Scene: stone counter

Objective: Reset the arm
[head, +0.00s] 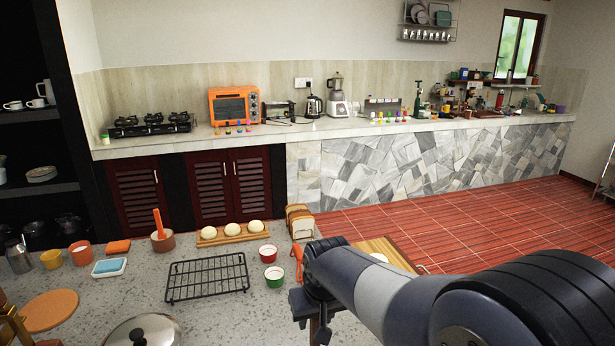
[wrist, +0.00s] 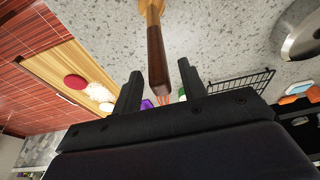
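My gripper (wrist: 160,88) shows in the wrist view with its two dark fingers wide apart. A long wooden item (wrist: 156,55), light at one end and dark brown at the other, shows between the fingers, with clear gaps on both sides. I cannot tell how far below the fingers it is. In the head view my arm reaches in from the lower right, and the gripper's dark end is over the near speckled counter (head: 215,300), beside the cutting board (head: 385,247). The fingertips are not clear there.
A black wire rack (head: 207,278), red bowl (head: 268,253), green bowl (head: 274,276), bread rack (head: 299,220) and bun board (head: 232,235) stand close by. A pot lid (head: 165,328) lies in front. Bare counter lies between the lid and my arm.

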